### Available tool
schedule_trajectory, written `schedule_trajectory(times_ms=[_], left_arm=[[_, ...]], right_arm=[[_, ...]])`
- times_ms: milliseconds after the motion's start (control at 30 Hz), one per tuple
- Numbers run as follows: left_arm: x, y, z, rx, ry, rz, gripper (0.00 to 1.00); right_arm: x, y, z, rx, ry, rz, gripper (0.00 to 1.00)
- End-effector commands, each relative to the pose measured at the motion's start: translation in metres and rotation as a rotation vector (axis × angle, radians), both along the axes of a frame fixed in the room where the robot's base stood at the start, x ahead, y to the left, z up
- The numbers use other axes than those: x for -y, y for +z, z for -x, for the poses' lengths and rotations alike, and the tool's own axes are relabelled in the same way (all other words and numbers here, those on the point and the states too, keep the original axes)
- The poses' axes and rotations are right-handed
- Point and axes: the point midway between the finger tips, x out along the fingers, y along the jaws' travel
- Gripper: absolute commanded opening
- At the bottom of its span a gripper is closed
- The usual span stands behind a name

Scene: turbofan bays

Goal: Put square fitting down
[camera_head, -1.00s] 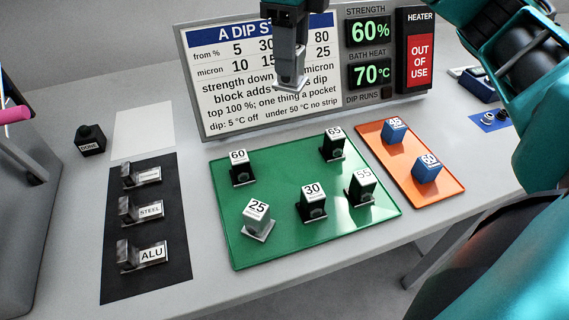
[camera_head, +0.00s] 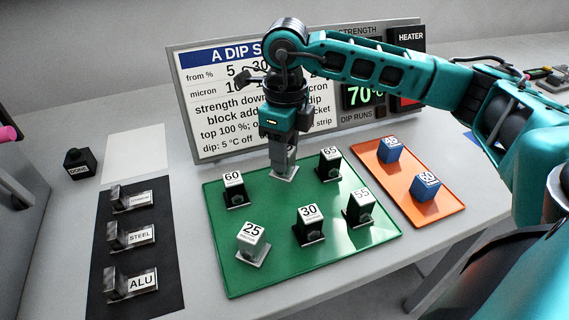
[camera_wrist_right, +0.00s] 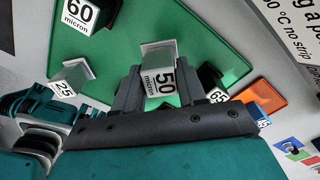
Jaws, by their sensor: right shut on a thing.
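My right gripper (camera_head: 284,158) is shut on the square fitting, a grey metal piece with a square end plate (camera_head: 285,173). In the right wrist view it shows between the fingers (camera_wrist_right: 157,88), with a white label "50 micron" (camera_wrist_right: 160,82). The gripper points down over the back part of the green tray (camera_head: 300,274), between the "60" block (camera_head: 235,190) and the "65" block (camera_head: 329,163). I cannot tell whether the plate touches the tray. My left gripper is not in view.
On the green tray also stand the "25" (camera_head: 252,243), "30" (camera_head: 309,225) and "55" (camera_head: 359,208) blocks. An orange tray (camera_head: 437,218) with two blue blocks is at right. A black mat (camera_head: 108,280) with labelled pieces is at left. The sign (camera_head: 205,100) stands behind.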

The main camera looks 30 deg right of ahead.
Motion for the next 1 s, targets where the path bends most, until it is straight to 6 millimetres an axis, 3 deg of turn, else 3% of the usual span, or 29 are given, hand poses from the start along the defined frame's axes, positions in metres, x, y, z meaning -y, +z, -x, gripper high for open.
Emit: schedule_trajectory(times_ms=[233, 600, 633, 867, 1000], left_arm=[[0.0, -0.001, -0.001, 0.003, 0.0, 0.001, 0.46], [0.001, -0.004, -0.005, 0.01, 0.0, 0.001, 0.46], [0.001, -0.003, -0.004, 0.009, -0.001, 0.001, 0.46], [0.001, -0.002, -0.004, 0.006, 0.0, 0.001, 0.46], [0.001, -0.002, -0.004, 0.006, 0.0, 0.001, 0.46]], right_arm=[[0.0, -0.036, 0.001, -0.004, 0.001, 0.0, 0.01], [0.0, -0.041, 0.0, -0.001, 0.001, 0.0, 0.01], [0.0, -0.04, 0.0, -0.001, 0.001, 0.0, 0.42], [0.0, -0.04, 0.001, -0.002, 0.001, 0.0, 0.65], [0.0, -0.04, 0.001, -0.002, 0.001, 0.0, 0.66]])
